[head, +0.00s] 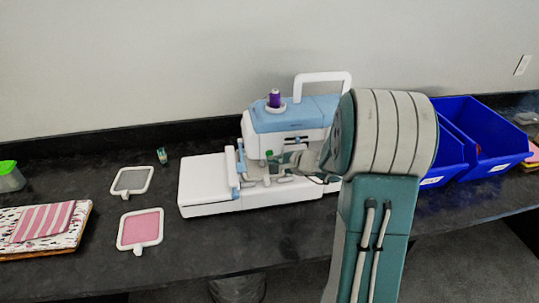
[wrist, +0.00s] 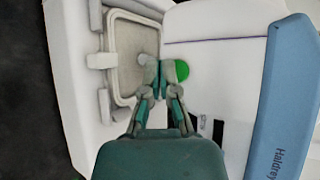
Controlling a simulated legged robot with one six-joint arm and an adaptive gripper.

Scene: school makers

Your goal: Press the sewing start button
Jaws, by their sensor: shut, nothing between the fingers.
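The sewing machine (head: 300,118) is white and light blue and stands on the dark counter in the middle of the head view. In the wrist view its white face (wrist: 215,75) fills much of the picture. A round green button (wrist: 182,70) shows on that face, just right of my fingertips and partly hidden by them. My gripper (wrist: 159,76) is shut and empty, its tips overlapping the button's left edge in the picture. I cannot tell whether they touch it.
A grey embroidery hoop (wrist: 126,55) lies left of my fingertips. A purple spool (head: 274,98) tops the machine. Two loose hoops, grey (head: 132,180) and pink (head: 140,230), and folded fabric (head: 45,222) lie left. Blue bins (head: 480,135) stand right.

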